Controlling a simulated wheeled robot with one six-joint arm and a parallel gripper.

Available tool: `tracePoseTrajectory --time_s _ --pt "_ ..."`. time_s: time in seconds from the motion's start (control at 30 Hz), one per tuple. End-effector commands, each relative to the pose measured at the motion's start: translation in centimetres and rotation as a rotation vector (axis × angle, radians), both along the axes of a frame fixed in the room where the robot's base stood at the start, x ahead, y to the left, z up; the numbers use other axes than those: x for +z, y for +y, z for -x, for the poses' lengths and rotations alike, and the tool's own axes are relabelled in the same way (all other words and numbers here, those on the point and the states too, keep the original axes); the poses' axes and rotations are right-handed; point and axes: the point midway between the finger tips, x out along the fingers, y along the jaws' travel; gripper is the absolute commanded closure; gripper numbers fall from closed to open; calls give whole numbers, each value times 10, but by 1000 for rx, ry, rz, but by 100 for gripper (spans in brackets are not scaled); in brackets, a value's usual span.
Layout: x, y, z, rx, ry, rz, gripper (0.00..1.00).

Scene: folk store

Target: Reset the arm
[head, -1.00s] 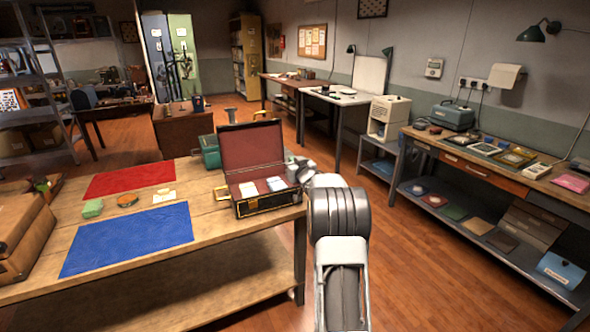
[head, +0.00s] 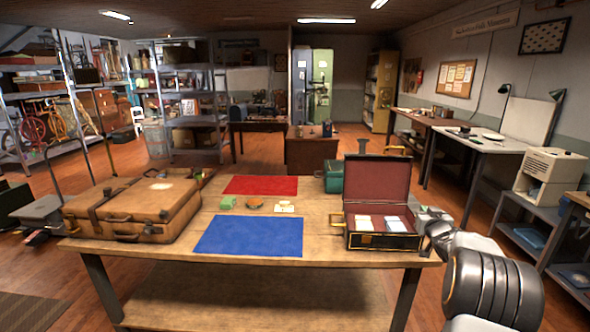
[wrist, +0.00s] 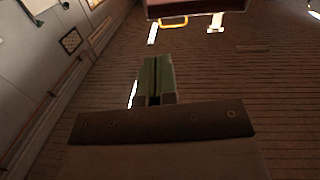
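My arm (head: 490,285) shows at the lower right of the head view, beside the right end of the wooden table (head: 330,222). My gripper's fingertips cannot be made out in the head view. In the wrist view my gripper (wrist: 157,82) shows as two green-sided fingers close together, with only a thin dark line between them. Nothing shows held.
An open black case (head: 385,241) with a red lining stands on the table close to my arm. A brown suitcase (head: 135,212), a red mat (head: 262,185) and a blue mat (head: 248,236) are also on it. A shelf unit (head: 540,238) stands to the right.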

Motion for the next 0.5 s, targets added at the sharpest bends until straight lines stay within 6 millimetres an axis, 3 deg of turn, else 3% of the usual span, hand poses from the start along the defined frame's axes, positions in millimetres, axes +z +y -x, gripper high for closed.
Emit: tracePoseTrajectory --time_s 0.13,0.2,0.27,0.5 --pt "-68 -16 32 -163 281 -47 100" --pt "-88 -4 63 -235 459 -84 100" --pt "-95 22 93 -266 617 -119 100" --pt "-86 167 220 -177 1108 -238 100"
